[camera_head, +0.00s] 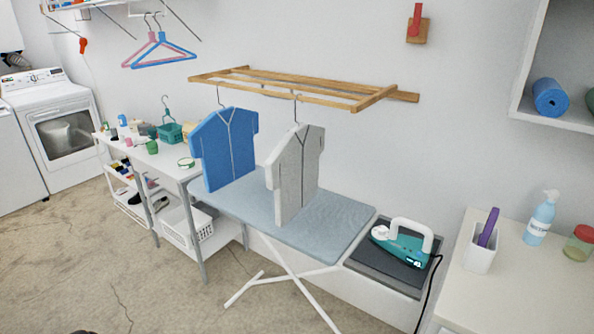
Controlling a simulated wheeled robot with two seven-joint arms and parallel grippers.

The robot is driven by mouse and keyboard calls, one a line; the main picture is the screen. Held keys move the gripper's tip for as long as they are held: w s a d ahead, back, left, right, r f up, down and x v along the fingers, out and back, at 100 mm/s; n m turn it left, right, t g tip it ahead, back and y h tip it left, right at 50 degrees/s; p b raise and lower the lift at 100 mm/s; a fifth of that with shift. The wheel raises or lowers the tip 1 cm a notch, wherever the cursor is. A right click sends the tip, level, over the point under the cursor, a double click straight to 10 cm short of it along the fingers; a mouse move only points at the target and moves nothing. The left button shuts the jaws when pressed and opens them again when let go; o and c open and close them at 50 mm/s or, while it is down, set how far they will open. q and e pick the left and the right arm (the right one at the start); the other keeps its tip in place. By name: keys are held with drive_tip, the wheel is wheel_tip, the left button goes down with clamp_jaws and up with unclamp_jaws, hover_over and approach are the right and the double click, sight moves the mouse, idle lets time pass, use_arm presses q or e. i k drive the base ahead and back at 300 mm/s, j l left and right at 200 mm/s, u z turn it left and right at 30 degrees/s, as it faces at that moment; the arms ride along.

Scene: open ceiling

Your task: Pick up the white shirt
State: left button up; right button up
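The white shirt (294,175) hangs upright from a hook on the wooden wall rack (330,95), in the middle of the head view. Its lower edge is at or just above the ironing board (325,225); I cannot tell whether it touches. A blue shirt (224,150) hangs from the same rack, to its left and apart from it. Neither of my grippers is in view.
A teal iron (402,242) stands at the board's right end, its cord hanging down. A white counter (525,285) at the right holds a spray bottle (541,218) and a jar. A cluttered shelf table (163,160) stands left. The floor at front left is clear.

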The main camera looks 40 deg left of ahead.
sight(292, 169)
drive_tip(key=z, duration=0.3)
drive_tip(key=j+z, duration=0.45)
drive_tip(key=k+j+z, duration=0.15)
drive_tip(key=j+z, duration=0.25)
drive_tip(key=k+j+z, duration=0.1)
drive_tip(key=z, duration=0.35)
drive_tip(key=k+j+z, duration=0.25)
drive_tip(key=j+z, duration=0.15)
drive_tip(key=k+j+z, duration=0.5)
drive_tip(key=k+z, duration=0.25)
drive_tip(key=k+j+z, duration=0.1)
drive_tip(key=k+z, duration=0.3)
drive_tip(key=i, duration=0.1)
